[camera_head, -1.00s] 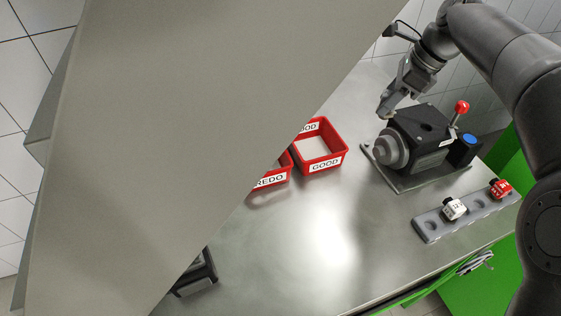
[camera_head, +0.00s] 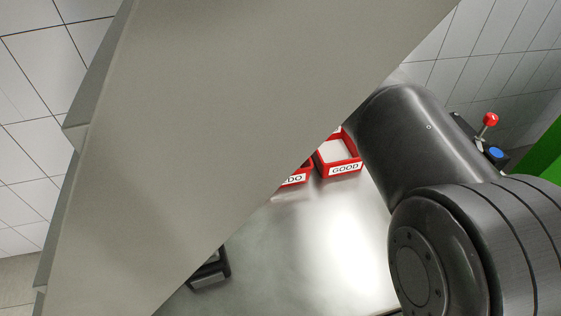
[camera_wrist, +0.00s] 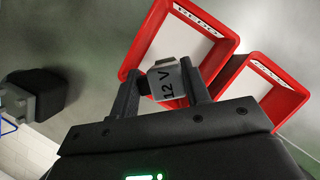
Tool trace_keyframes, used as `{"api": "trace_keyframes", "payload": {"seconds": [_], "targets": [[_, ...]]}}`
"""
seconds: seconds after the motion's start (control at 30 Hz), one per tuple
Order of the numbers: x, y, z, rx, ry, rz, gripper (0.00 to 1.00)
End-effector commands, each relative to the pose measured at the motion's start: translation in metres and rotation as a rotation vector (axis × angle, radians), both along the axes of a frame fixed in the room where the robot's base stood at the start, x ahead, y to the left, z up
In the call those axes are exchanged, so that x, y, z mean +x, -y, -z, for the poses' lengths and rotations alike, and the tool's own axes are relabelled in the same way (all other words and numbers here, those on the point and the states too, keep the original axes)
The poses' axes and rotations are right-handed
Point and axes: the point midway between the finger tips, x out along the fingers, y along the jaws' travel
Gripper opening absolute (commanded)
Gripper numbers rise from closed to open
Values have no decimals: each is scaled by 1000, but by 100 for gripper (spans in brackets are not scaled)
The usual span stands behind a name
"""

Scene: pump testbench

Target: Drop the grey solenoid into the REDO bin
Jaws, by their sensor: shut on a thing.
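The grey solenoid (camera_wrist: 165,78), marked "12 V", is held between the two fingers of my gripper (camera_wrist: 161,88) in the wrist view. The red REDO bin (camera_wrist: 140,42) lies just beyond it, and the solenoid overlaps the bin's near part in the picture. I cannot tell the height between them. The REDO bin also shows in the head view (camera_head: 303,178), partly cut off by a large grey surface. My gripper and the solenoid are hidden in the head view.
The red GOOD bin (camera_wrist: 280,75) stands right of the REDO bin; it also shows in the head view (camera_head: 345,168). A dark block (camera_wrist: 45,92) is at the wrist view's left. The pump's red knob (camera_head: 490,119) shows behind my arm. Bare metal tabletop (camera_head: 320,240) lies in front of the bins.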

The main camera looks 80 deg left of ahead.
Motion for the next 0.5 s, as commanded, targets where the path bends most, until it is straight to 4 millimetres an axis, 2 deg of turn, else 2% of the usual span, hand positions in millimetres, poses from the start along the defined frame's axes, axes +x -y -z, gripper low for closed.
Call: {"api": "trace_keyframes", "payload": {"seconds": [0.3, 0.5], "targets": [[1, 0, 36, -1, 1, 0, 14], [1, 0, 49, 1, 1, -2, 14]]}}
